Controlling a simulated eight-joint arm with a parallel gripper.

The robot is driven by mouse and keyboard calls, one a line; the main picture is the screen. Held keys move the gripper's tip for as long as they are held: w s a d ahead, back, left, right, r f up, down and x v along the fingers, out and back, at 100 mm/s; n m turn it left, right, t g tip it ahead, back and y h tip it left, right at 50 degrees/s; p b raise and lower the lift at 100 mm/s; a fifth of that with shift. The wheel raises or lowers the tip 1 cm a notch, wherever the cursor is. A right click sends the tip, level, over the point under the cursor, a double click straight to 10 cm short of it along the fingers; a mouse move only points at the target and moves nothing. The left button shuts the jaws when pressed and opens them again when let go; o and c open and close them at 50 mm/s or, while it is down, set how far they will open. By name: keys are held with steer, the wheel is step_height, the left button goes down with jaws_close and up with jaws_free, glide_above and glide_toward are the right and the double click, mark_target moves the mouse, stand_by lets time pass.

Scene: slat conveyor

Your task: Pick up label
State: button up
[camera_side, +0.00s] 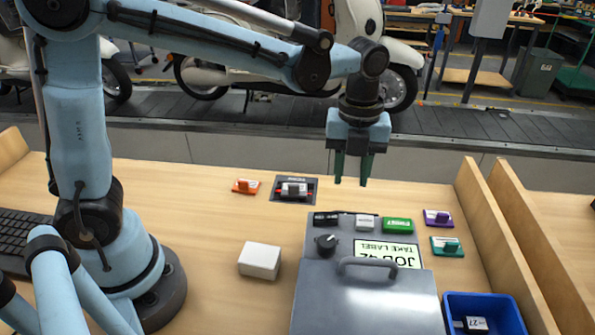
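My gripper (352,181) hangs above the bench with its two green fingers pointing down and apart, and nothing shows between them. A grey machine (365,302) with a lid and handle stands in front of it. Its screen (388,254) reads "JOB 42 TAKE LABEL" upside down. On its top are a black knob (326,243), a small white piece (365,222) and a green button (397,225). A dark plate (311,183) behind it bears a small grey-white part (294,189) with red bits. I cannot tell which piece is the label.
An orange piece (246,186) lies left of the plate. Purple (438,217) and teal (446,246) pieces lie right of the machine. A white box (260,260) is at its left, a blue bin (506,310) holding a tagged item (475,324) at lower right. Wooden dividers (510,225) rise beyond.

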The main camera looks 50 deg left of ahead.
step_height(320, 180, down, 11)
steer(key=shift+r, duration=0.15)
stand_by(0.5)
jaws_close()
